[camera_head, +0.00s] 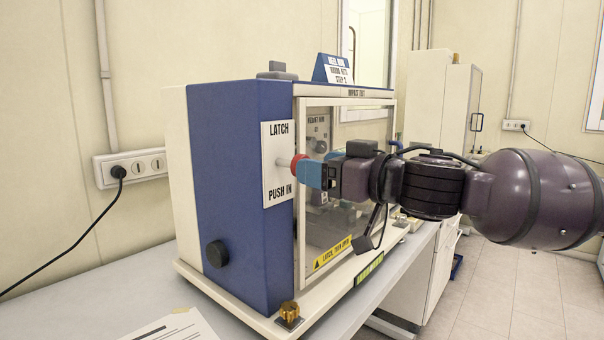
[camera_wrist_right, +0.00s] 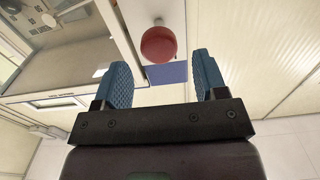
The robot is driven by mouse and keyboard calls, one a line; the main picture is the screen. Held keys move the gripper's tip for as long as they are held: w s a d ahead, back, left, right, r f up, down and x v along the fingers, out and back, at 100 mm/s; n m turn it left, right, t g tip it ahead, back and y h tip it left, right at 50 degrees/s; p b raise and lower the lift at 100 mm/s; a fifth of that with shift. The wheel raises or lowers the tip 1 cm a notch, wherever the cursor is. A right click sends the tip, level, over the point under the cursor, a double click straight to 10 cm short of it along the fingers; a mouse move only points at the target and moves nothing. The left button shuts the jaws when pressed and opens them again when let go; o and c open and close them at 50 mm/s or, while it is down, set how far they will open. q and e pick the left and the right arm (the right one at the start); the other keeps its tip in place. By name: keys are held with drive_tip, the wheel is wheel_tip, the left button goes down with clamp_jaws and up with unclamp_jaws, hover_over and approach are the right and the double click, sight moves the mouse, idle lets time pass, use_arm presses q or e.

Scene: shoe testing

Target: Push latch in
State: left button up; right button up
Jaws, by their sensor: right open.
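The latch is a red round knob (camera_head: 297,167) on a pale rod that comes out of a white plate (camera_head: 277,185) marked LATCH and PUSH IN, on the front of the blue and white test machine (camera_head: 229,190). My right gripper (camera_head: 306,172) comes in from the right at the knob's level, its blue fingers close to it; the head view does not settle contact. In the right wrist view the red knob (camera_wrist_right: 163,44) sits just beyond the fingertips, between their lines. The right gripper (camera_wrist_right: 163,78) is open with nothing between its fingers. My left gripper is not in view.
A clear-windowed door (camera_head: 345,190) with a yellow label is right of the latch plate, behind my right arm. A brass knob (camera_head: 289,312) stands on the machine's base corner. A paper sheet (camera_head: 172,328) lies on the bench. A wall socket (camera_head: 133,167) is at left.

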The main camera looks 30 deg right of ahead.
sight(291, 164)
drive_tip(key=b+x, duration=0.3)
drive_tip(key=shift+w, duration=0.3)
idle(0.3)
drive_tip(key=c, duration=1.2)
clamp_jaws()
